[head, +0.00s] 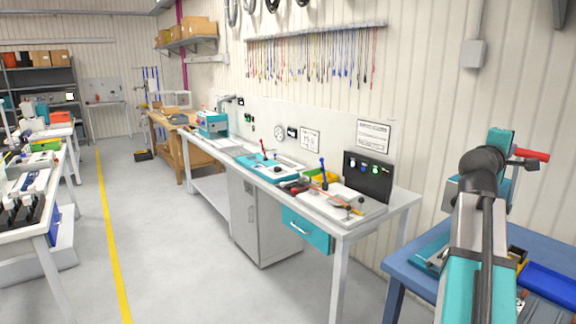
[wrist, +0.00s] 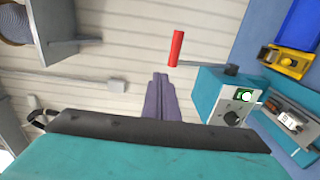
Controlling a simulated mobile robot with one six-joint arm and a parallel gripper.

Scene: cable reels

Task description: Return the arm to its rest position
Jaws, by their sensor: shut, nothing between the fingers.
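My gripper (wrist: 160,78) shows in the wrist view as two dark fingers pressed together, with nothing between them. It points toward the pale panelled wall. A teal machine (wrist: 222,92) with a green-lit button and a dark knob is to the right of the fingers, apart from them. Its red handle (wrist: 176,48) lies just beyond the fingertips in the picture. In the head view my arm (head: 478,215) rises at the right, in front of a blue table; the gripper's fingers cannot be made out there. The red handle (head: 532,155) shows to the right of the arm.
The blue table (head: 418,260) carries a blue bin (head: 550,286). A white-topped workbench (head: 372,212) with tools stands along the wall left of my arm. A grey shelf (wrist: 60,40) is at the wrist view's upper left. The floor aisle (head: 165,250) is clear.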

